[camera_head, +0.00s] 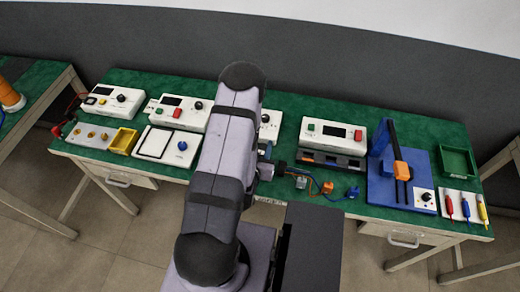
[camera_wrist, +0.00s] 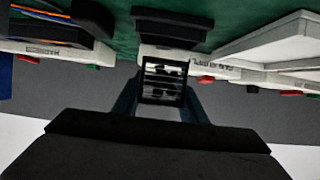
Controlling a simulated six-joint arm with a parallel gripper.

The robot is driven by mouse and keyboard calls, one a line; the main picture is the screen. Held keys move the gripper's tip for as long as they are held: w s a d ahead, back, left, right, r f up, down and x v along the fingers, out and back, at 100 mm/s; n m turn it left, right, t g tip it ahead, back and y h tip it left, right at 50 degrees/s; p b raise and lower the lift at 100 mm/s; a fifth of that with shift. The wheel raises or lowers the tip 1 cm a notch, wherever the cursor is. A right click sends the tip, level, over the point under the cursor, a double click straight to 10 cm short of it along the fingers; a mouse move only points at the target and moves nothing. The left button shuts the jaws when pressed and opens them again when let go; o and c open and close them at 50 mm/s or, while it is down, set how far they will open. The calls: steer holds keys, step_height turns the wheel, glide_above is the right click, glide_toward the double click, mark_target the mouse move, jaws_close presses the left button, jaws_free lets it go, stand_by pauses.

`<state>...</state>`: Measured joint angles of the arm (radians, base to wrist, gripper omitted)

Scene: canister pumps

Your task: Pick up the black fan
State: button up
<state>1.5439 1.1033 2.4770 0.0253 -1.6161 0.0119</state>
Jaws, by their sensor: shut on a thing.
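The black fan (camera_wrist: 163,68) shows in the wrist view as a small square black frame with pale bars or gaps inside. It sits between the two fingers of my gripper (camera_wrist: 162,92), which is shut on it. The fan's lower part is hidden by the gripper body. In the head view my own arm covers much of the middle of the bench, and I cannot make out the fan or the fingertips there.
The green bench (camera_head: 440,128) carries white instrument boxes (camera_head: 333,136), a blue stand with an orange part (camera_head: 401,170), a green tray (camera_head: 457,161) and several screwdrivers (camera_head: 465,208). Small wired orange and blue parts (camera_head: 327,187) lie near the front edge. A yellow bin (camera_head: 123,141) stands left.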

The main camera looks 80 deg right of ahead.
step_height(320, 180, up, 7)
steer(key=p, duration=0.3)
steer(key=shift+p, duration=0.3)
steer(key=w+a+r+n+t+y+b, duration=0.1)
steer(key=w+a+n+t+b, duration=0.15)
steer(key=w, duration=0.95)
steer(key=w+a+r+n+t+b, duration=0.1)
steer(key=w+r+n+t+b, duration=0.15)
steer(key=w, duration=0.95)
steer(key=shift+s+d+f+m+g+h, duration=0.2)
steer(key=shift+s+f+m+g, duration=0.65)
steer(key=shift+s+f, duration=0.8)
steer(key=shift+s+d+f+m+g+h, duration=0.2)
steer(key=shift+s+f+m+g, duration=0.6)
steer(key=shift+s+f, duration=0.9)
steer(key=shift+s+d+f+m+g+h, duration=0.1)
steer(key=shift+s+f+m+g+h, duration=0.1)
steer(key=shift+s+f+m+g, duration=1.05)
steer(key=shift+s+f+n+t, duration=0.4)
steer(key=shift+f, duration=0.05)
